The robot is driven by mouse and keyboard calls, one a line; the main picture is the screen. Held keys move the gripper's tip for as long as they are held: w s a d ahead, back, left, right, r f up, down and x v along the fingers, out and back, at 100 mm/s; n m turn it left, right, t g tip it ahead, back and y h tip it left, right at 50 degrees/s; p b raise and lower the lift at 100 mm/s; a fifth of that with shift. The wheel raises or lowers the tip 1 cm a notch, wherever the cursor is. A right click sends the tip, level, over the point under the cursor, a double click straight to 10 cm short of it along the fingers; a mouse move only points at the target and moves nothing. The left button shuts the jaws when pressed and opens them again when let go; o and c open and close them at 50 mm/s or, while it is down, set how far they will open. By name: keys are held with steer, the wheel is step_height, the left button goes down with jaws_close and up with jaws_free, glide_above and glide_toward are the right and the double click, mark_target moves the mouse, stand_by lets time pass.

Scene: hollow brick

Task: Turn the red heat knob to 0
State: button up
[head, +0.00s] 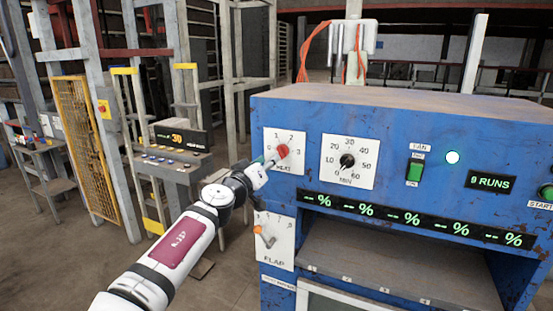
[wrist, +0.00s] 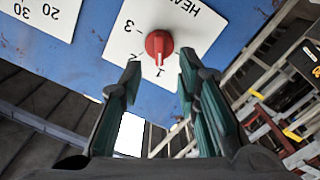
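The red heat knob (wrist: 158,43) sits on a white dial plate (wrist: 205,28) marked HEAT; in the wrist view the plate appears upside down. The knob's ridge points at about the 1 mark. In the wrist view my gripper (wrist: 160,62) is open and empty. Its two fingertips stand apart to either side, just short of the knob, with no visible contact. The 0 mark is hidden in the wrist view.
A green fan switch (head: 414,170) is farther right. A separate console (head: 180,140) stands left, with open floor between.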

mark_target(281, 152)
steer(key=b+x, duration=0.2)
steer(key=x, duration=0.4)
jaws_close()
